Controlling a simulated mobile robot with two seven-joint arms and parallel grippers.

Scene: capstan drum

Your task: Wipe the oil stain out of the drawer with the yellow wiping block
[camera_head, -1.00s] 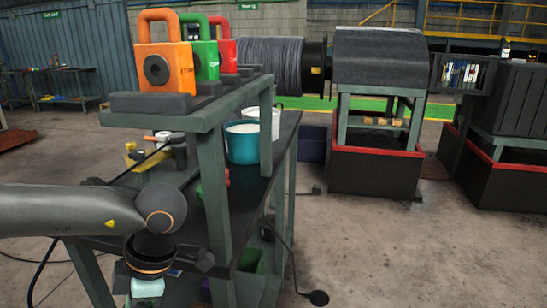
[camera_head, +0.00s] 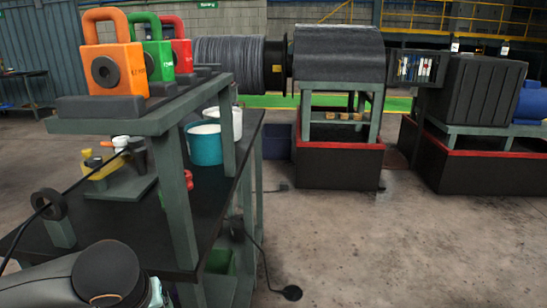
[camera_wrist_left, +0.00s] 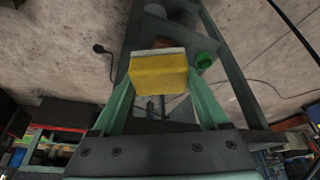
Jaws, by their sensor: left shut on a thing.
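The yellow wiping block (camera_wrist_left: 158,76), with a pale strip along its top edge, is in the left wrist view. My left gripper (camera_wrist_left: 161,88) is shut on it, one green finger on each side. In the head view my left arm comes in at the bottom left, below the bench; its fingers are mostly cut off or hidden and the block does not show. I cannot make out the drawer or an oil stain in either view. My right gripper is in neither view.
The dark workbench (camera_head: 120,222) with green legs stands close at left. Its shelf carries orange (camera_head: 112,72), green (camera_head: 154,60) and red (camera_head: 177,50) padlock-shaped blocks. A teal bucket (camera_head: 204,145) stands below.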

